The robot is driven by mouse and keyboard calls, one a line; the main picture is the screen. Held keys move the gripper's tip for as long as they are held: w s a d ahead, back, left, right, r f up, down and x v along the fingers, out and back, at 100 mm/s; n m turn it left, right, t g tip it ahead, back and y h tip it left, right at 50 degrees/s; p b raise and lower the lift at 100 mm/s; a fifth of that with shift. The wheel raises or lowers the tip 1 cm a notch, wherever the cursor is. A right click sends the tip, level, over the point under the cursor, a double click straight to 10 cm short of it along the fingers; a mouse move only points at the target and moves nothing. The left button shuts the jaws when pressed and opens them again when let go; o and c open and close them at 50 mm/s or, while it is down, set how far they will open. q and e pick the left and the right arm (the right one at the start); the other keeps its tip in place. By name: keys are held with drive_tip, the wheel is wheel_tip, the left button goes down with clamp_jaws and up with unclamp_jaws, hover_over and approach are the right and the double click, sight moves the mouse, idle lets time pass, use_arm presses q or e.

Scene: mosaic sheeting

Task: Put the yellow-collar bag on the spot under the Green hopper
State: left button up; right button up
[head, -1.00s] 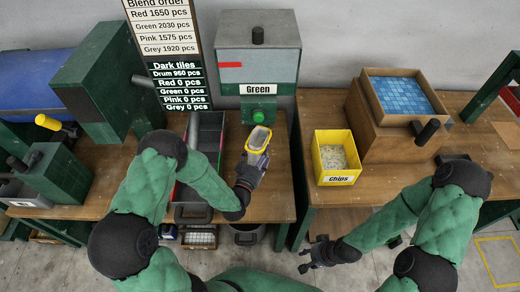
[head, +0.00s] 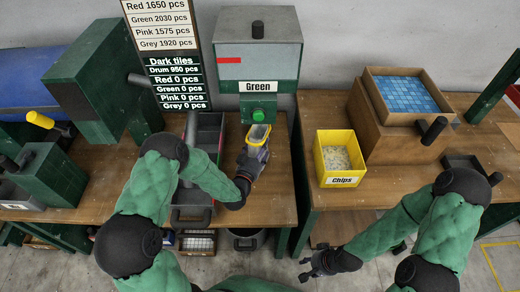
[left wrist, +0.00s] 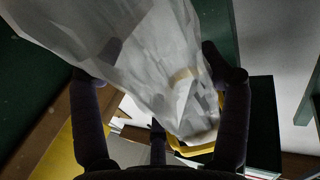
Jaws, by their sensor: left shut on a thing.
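The yellow-collar bag (head: 257,137) is a pale bag with a yellow rim at its mouth. My left gripper (head: 250,160) is shut on it and holds it just below and in front of the Green hopper (head: 258,70). In the left wrist view the translucent bag (left wrist: 165,60) fills the space between my fingers (left wrist: 165,105), with part of its yellow collar (left wrist: 195,148) showing. The green knob (head: 258,114) is just above the bag. The spot under the hopper is hidden or cannot be made out. My right gripper (head: 318,264) is empty, low in front of the tables; its fingers look apart.
A yellow Chips bin (head: 338,181) and a wooden box with blue tiles (head: 403,95) stand on the right table. A grey tray (head: 207,135) is left of the bag. Bare tabletop (head: 270,205) lies in front of the hopper.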

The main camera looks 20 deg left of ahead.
use_arm(q)
drive_tip(key=shift+f, duration=0.1)
drive_tip(key=o, duration=1.7)
drive_tip(key=shift+s, duration=0.35)
drive_tip(key=s+a+p, duration=0.1)
drive_tip(key=s+p, duration=0.2)
drive_tip(key=s, duration=0.8)
drive_tip(key=shift+s, duration=0.15)
drive_tip(key=shift+a, duration=0.1)
